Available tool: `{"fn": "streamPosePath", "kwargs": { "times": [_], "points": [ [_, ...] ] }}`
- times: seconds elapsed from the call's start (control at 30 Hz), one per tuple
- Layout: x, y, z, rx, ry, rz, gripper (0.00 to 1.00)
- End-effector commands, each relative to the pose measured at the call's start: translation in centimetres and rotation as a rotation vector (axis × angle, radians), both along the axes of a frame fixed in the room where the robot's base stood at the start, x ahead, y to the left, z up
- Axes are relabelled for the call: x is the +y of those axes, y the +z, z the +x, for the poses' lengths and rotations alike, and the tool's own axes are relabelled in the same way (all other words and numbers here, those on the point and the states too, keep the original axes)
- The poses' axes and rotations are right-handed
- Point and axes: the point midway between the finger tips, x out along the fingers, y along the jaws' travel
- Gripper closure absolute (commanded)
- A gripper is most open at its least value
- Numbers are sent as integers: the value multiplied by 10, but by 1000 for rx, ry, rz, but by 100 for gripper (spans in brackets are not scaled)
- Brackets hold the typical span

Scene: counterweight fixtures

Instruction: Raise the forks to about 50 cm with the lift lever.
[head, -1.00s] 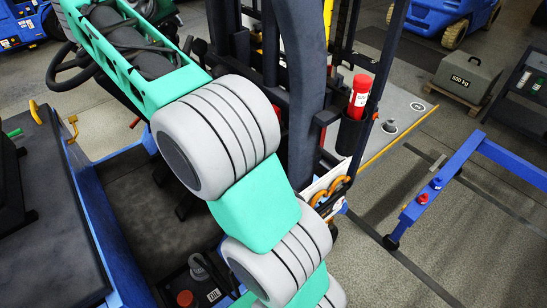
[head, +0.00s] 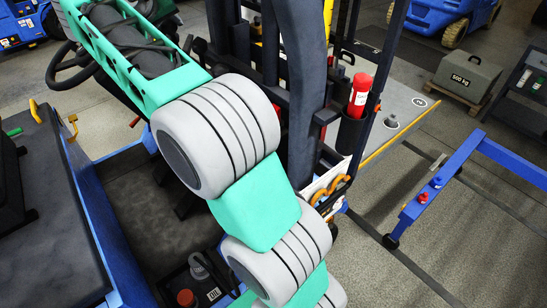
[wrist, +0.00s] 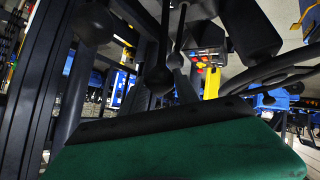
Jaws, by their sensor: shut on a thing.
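In the head view the dark forklift mast (head: 306,90) stands upright at the centre, partly behind my teal-and-grey arm. The forks cannot be made out. My gripper lies out of sight behind my arm there. In the wrist view my gripper's green body and dark front edge (wrist: 150,124) fill the bottom. Dark levers with round knobs stand just beyond it, the nearest being the lift lever (wrist: 157,78), as far as I can tell. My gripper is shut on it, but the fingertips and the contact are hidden.
A red extinguisher (head: 359,95) sits in a holder by the mast. Orange hooks (head: 328,184) hang below it. A blue frame (head: 440,183) stands at the right, with a 500 kg block (head: 466,73) behind. A black steering wheel (head: 68,72) is at the upper left. Open floor lies at the lower right.

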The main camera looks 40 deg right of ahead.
Motion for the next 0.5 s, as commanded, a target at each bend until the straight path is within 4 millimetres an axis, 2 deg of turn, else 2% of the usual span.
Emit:
{"fn": "streamPosePath", "kwargs": {
  "times": [0.37,0.5],
  "points": [
    [0,0,0,1,1,0,86],
    [-11,0,0,1,-1,0,86]
  ]
}}
